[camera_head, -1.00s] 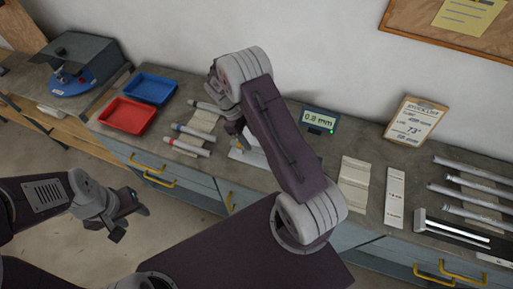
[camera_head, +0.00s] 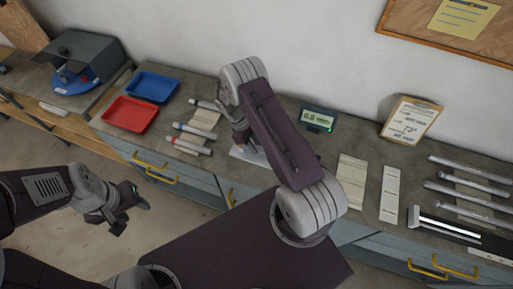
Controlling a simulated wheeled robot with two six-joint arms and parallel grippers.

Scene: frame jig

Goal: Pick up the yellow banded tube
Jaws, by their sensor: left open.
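Several grey tubes lie on the left part of the workbench: an upper tube (camera_head: 206,105), a tube with a blue band (camera_head: 193,131) and a tube with a red end (camera_head: 188,148). I cannot make out a yellow band on any of them. My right gripper (camera_head: 243,141) points down over a pale plate (camera_head: 246,155), right of these tubes. Its fingers are small and partly hidden by my arm, so I cannot tell whether it is open or holds something. My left gripper (camera_head: 120,216) is open and empty, in front of the bench.
A red tray (camera_head: 130,115) and a blue tray (camera_head: 152,88) sit at the bench's left. A small display (camera_head: 317,119) and a clipboard (camera_head: 410,120) stand at the back. Long grey tubes (camera_head: 470,178) lie at the right. Pale cards (camera_head: 351,183) lie mid-bench.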

